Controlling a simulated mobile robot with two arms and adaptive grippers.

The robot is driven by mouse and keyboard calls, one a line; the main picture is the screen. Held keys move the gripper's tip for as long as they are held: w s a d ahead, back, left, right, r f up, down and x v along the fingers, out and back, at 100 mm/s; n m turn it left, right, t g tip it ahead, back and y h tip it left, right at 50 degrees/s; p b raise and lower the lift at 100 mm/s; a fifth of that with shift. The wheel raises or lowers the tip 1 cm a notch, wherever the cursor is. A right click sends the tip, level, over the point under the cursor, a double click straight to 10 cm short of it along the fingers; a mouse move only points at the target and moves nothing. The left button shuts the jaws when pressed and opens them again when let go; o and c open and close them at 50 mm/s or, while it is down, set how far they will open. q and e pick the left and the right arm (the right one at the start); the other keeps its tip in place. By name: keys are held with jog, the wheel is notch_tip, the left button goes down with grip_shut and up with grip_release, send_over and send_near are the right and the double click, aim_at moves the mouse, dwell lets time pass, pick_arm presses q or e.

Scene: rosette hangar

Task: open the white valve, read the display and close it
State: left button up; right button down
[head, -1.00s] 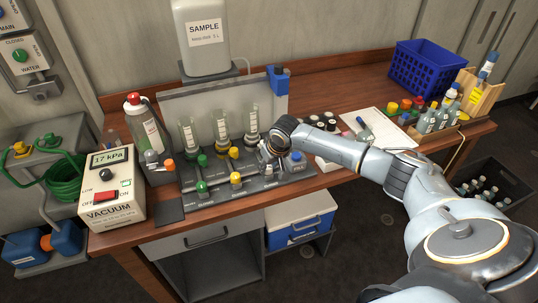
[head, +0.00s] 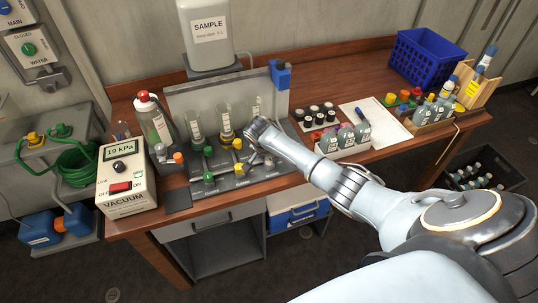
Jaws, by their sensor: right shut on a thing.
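The valve block (head: 225,184) stands on the wooden bench, with green valves (head: 208,177) at left and yellow valves (head: 238,168) in the middle. The white valve is at the block's right end, mostly hidden by my right gripper. My right gripper (head: 254,156) comes in from the right, points down and is shut on the white valve; its fingertips are small and partly hidden. The display (head: 119,149) on the white vacuum box (head: 127,185) at left reads 19 kPa. My left gripper is not in view.
Sample tubes (head: 226,119) stand behind the valves, below the white sample tank (head: 207,35). A red-capped bottle (head: 154,120) stands left of them. A rack of bottles (head: 343,138), a white sheet (head: 376,120) and a blue crate (head: 427,54) are to the right.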

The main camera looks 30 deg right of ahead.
jog(key=shift+m, duration=0.6)
jog(key=shift+h, duration=0.3)
jog(key=c, duration=1)
grip_release()
jog(key=shift+g, duration=0.3)
jog(key=v, duration=1.2)
jog(key=shift+d, duration=0.1)
